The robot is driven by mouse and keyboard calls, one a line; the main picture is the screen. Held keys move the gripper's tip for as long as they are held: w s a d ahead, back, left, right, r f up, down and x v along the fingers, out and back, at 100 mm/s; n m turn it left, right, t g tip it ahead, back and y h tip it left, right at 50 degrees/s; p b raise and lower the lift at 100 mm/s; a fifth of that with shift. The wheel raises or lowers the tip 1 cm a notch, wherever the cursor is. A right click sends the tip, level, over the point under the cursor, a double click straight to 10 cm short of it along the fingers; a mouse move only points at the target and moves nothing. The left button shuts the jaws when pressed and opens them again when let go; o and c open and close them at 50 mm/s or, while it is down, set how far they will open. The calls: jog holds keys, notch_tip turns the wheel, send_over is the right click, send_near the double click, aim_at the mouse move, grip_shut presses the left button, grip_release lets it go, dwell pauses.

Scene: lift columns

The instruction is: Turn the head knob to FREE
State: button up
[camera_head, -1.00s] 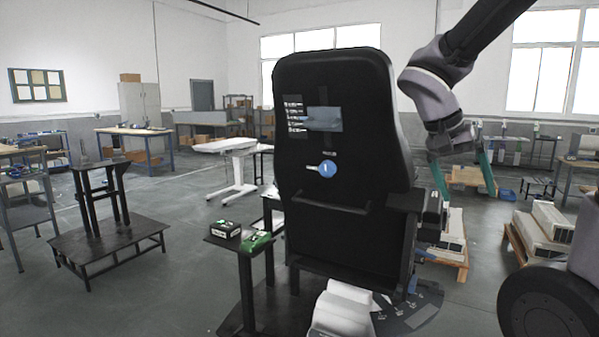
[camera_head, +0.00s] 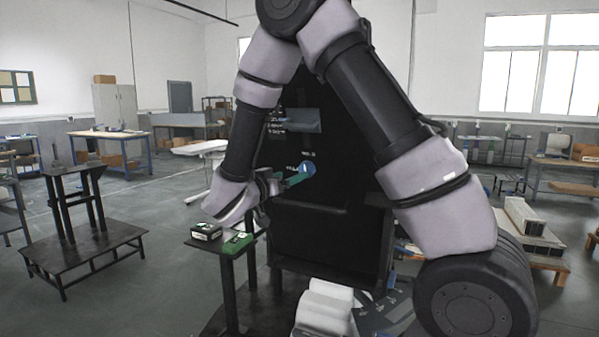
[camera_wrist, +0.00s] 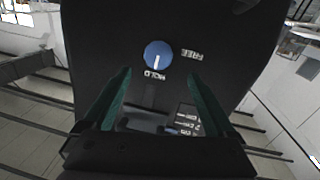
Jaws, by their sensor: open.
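The head knob is a round blue dial (camera_head: 308,168) with a white pointer line, on the black back of a tall chair-like unit (camera_head: 330,225). In the wrist view the knob (camera_wrist: 158,52) has its pointer toward the HOLD label (camera_wrist: 155,75). The FREE label (camera_wrist: 190,54) is to the right of the knob there, and the picture shows the labels upside down. My gripper (camera_head: 297,179) has green fingers and is open and empty. In the wrist view its fingertips (camera_wrist: 159,76) spread on both sides below the knob. I cannot tell whether they touch anything.
A small stand with a black box (camera_head: 206,231) and a green box (camera_head: 238,243) is below my wrist. A grey-blue panel (camera_head: 305,120) is on the back above the knob. A dark platform (camera_head: 85,242) stands at left with floor around it.

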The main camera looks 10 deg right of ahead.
aim_at(305, 170)
jog(key=x, duration=0.8)
jog(key=shift+d, duration=0.15)
jog(key=c, duration=1.4)
jog(key=shift+o, duration=0.2)
